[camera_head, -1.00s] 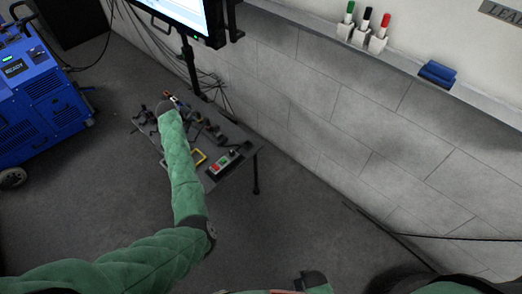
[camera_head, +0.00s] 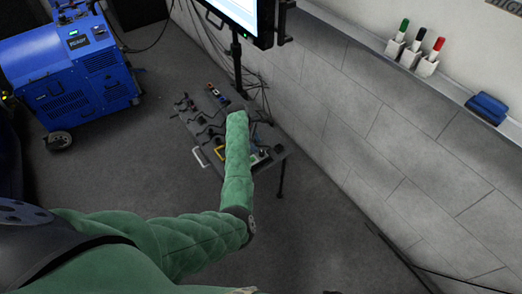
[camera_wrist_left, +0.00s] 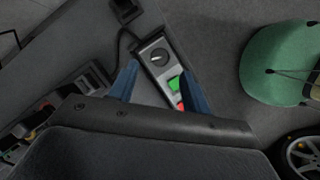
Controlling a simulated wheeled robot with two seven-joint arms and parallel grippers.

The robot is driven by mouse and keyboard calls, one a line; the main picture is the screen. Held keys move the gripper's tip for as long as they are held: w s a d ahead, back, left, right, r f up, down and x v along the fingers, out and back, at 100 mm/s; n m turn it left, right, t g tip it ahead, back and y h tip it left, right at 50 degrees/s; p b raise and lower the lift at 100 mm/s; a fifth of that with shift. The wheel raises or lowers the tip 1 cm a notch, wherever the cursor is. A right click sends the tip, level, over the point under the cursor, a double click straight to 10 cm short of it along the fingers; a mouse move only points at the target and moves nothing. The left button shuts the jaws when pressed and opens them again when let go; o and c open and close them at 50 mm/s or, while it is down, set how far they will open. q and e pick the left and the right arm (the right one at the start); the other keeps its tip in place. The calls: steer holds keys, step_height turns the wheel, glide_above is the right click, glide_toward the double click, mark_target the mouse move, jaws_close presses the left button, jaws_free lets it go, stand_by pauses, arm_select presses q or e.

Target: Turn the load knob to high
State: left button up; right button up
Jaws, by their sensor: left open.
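The load knob (camera_wrist_left: 160,56) is a round dark dial with a pale pointer line at the far end of a grey control box (camera_wrist_left: 153,43). A green button (camera_wrist_left: 174,84) and a red button (camera_wrist_left: 181,104) sit on the same box. In the head view the knob (camera_head: 279,149) is small, near the table's right corner, and my arm partly covers the box. My left gripper (camera_wrist_left: 160,65) is open, its blue fingers either side of the box in the wrist view; I see no contact with the knob. In the head view my sleeve mostly hides this gripper. My right gripper is not in view.
The dark table (camera_head: 268,163) carries several small tools and a yellow frame (camera_head: 220,153). A monitor (camera_head: 240,15) stands behind it on a pole, with cables. A blue machine (camera_head: 65,70) is at the left, a grey wall at the right. The floor in front is clear.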

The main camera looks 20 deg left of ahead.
mark_target(261, 152)
arm_select(q)
steer(key=x, duration=0.5)
steer(key=shift+f+p, duration=0.1)
steer(key=shift+p, duration=0.3)
steer(key=shift+f, duration=0.25)
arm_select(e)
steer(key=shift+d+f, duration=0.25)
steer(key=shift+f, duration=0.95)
arm_select(q)
steer(key=c, duration=1)
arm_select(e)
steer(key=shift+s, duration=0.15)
